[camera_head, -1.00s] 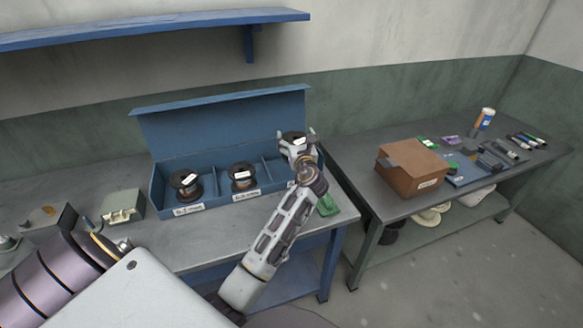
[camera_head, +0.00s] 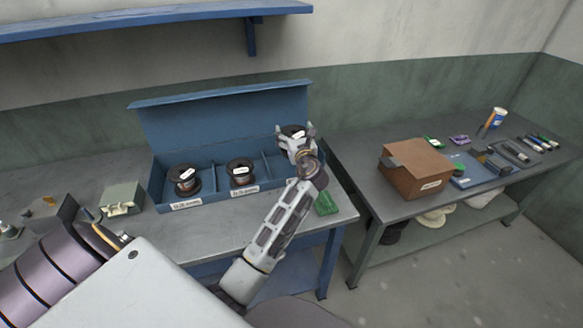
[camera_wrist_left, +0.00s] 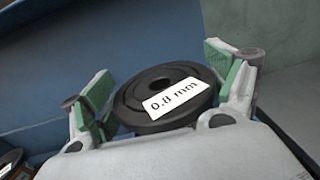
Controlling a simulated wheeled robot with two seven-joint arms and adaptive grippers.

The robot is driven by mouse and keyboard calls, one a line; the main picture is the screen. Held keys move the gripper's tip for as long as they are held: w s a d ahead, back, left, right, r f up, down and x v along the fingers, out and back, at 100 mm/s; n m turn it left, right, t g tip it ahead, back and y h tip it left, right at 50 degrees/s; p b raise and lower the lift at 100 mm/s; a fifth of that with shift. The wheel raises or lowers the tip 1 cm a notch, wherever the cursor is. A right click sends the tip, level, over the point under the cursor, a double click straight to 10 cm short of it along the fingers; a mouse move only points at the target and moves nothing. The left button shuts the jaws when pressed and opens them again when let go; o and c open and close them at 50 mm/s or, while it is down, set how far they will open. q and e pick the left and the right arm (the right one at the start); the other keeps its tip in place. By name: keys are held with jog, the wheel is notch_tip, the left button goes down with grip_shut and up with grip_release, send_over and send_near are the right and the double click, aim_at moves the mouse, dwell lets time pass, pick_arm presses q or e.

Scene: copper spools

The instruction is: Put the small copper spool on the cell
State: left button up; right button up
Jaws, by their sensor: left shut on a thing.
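My left gripper (camera_head: 296,131) is over the right compartment of a blue bin box (camera_head: 216,203) on the near table. It is shut on a black-flanged spool (camera_wrist_left: 162,92) with a white "0.8 mm" label, seen between green-padded fingers in the left wrist view. I cannot tell whether this spool is clear of the box floor. Two similar spools with copper-coloured windings, a left spool (camera_head: 184,179) and a middle spool (camera_head: 240,171), stand in the other compartments. A pale green-grey device (camera_head: 122,199) sits left of the box; I cannot tell whether it is the cell. My right gripper is not in view.
The box's lid (camera_head: 225,123) stands open behind the compartments. A green item (camera_head: 326,203) lies near the table's right end. The right table holds a cardboard box (camera_head: 414,169), a blue tray (camera_head: 466,180) and small tools. A blue shelf (camera_head: 150,24) hangs above.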

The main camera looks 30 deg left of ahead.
pick_arm(q)
jog(key=shift+f, duration=0.2)
notch_tip(320, 180, down, 5)
jog(key=shift+r+b, duration=0.1)
jog(key=shift+b, duration=0.3)
jog(key=shift+f, duration=0.6)
notch_tip(320, 180, down, 2)
jog(key=shift+f+b, duration=0.2)
jog(key=shift+b, duration=0.1)
jog(key=shift+f, duration=0.55)
jog(key=o, duration=1.2)
jog(key=shift+f, duration=0.15)
jog(key=shift+o, duration=0.8)
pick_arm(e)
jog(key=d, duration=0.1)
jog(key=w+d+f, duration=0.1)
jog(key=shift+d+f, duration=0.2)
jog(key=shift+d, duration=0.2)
